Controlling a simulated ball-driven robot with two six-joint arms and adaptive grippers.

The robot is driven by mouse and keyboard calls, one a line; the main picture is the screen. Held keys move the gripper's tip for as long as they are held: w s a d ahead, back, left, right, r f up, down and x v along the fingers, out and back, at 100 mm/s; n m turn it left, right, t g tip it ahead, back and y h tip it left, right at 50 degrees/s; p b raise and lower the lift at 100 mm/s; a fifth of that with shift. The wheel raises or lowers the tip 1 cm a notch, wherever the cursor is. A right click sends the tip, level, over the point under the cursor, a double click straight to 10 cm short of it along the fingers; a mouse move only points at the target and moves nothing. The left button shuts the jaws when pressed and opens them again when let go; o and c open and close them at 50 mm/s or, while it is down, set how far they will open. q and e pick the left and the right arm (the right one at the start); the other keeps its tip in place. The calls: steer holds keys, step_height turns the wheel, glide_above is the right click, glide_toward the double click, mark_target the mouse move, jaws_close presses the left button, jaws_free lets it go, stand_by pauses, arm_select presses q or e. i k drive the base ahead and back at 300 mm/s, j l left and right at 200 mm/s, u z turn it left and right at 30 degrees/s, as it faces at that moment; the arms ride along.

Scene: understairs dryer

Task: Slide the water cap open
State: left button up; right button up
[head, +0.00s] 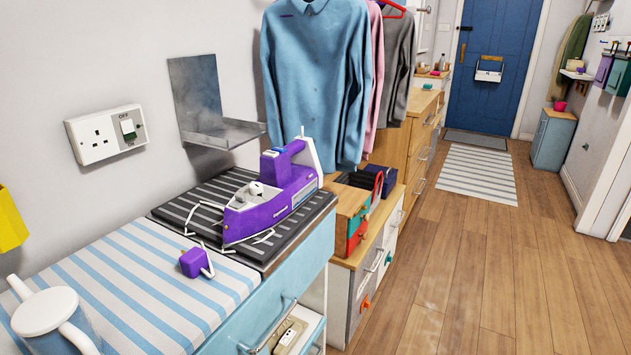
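A purple and white iron (270,205) stands on a dark striped pad at the far end of the counter in the head view. Its handle is toward the right and its narrower end toward the left. A small rounded white part (256,189) shows on top near that narrower end; it may be the water cap, but it is too small to tell whether it is open or shut. A white cord lies around the iron's base. Neither of my grippers is in view.
A purple plug (193,262) lies on the blue-striped cover (130,285). A white-topped vessel (45,312) stands at the near left. A wall socket (107,134) and a metal shelf (222,133) are behind. Shirts (318,75) hang close behind the iron. Wooden floor is clear at right.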

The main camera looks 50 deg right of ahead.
mark_target(239, 202)
steer(key=z, duration=1.25)
